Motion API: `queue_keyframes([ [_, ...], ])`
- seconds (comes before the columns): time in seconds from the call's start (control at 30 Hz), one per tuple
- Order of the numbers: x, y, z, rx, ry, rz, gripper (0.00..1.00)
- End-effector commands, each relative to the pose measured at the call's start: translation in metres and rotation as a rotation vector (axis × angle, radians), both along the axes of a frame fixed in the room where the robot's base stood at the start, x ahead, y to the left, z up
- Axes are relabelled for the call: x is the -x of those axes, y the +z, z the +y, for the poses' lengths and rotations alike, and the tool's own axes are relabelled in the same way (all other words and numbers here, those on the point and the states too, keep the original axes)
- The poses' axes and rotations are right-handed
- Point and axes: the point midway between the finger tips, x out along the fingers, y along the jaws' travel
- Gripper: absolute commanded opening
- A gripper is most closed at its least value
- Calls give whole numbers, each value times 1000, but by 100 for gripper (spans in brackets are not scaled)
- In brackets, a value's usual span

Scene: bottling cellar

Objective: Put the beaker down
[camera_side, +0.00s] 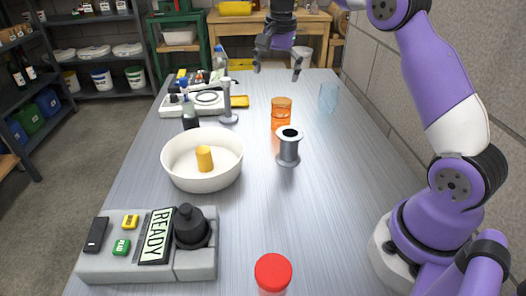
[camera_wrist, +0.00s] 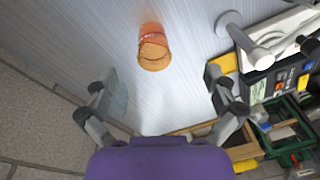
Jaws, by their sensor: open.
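The beaker appears to be the clear bluish glass vessel (camera_side: 328,97), upright on the metal table toward the far right in the side view. In the wrist view a faint glassy shape (camera_wrist: 119,101) shows beside the left finger, partly hidden by it. My gripper (camera_side: 277,71) is open and empty, raised above the far end of the table, up and left of the beaker in the side view. In the wrist view my gripper's fingers (camera_wrist: 160,78) are wide apart with bare table between them. No contact with the beaker is clear.
An orange translucent jar (camera_side: 281,114) and a grey spool (camera_side: 288,150) stand mid-table. A white bowl (camera_side: 178,178) holds a yellow cylinder (camera_side: 204,158). A grey stand (camera_side: 229,105), a READY panel (camera_side: 157,236) and a red-lidded jar (camera_side: 273,271) are also there. The table's right side is mostly clear.

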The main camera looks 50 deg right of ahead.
Motion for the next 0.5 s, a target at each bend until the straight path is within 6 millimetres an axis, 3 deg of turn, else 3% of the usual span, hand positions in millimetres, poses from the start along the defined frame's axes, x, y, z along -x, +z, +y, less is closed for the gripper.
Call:
queue_keyframes([
  [0.03,12,20,17,21,100,-33,100],
  [0.1,30,38,38,50,243,-72,100],
  [0.23,75,57,74,111,505,-142,100],
  [0.37,125,56,103,183,760,-210,100],
  [0.5,170,39,123,257,988,-270,100],
])
